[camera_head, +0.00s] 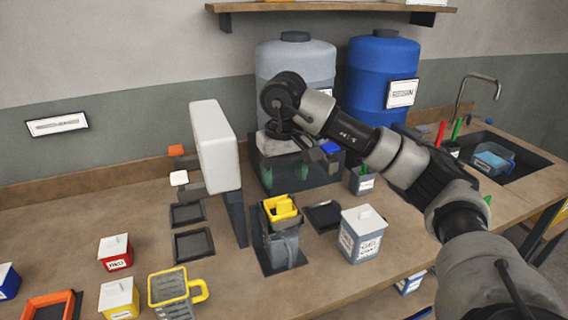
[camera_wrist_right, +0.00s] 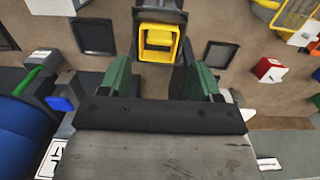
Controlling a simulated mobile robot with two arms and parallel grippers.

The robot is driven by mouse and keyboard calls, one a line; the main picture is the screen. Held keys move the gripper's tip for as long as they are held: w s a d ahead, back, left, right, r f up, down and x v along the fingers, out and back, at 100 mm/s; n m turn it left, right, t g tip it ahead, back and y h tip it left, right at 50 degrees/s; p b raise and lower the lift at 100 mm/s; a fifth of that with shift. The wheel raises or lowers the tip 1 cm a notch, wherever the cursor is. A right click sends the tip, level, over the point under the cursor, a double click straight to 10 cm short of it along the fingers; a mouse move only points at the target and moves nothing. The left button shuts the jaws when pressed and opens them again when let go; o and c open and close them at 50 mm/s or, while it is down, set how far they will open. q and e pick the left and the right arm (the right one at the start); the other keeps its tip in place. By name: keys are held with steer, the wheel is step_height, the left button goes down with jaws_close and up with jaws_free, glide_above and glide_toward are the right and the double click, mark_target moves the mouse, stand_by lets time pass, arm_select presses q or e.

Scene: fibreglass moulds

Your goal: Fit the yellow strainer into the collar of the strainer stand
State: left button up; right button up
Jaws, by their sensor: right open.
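The yellow strainer (camera_head: 270,209) sits at the top of the grey strainer stand (camera_head: 283,248), within its dark collar; I cannot tell how deep it is seated. It also shows in the right wrist view (camera_wrist_right: 157,54) as a square yellow frame with a raised grip, just beyond the fingertips. My right gripper (camera_head: 285,178) is open and empty, pointing down above and behind the stand. In the wrist view its two green fingers (camera_wrist_right: 160,75) are apart, one to each side of the strainer's line, not touching it. My left gripper is out of view.
A white upright panel (camera_head: 215,147) on a dark post stands close left of the stand. A white-lidded grey box (camera_head: 362,236) stands to its right. A yellow-rimmed mesh vessel (camera_head: 172,286) with a handle is at the front. Grey and blue drums (camera_head: 381,75) stand behind.

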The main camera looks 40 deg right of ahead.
step_height(320, 180, up, 4)
steer(key=shift+r, duration=0.1)
stand_by(0.6)
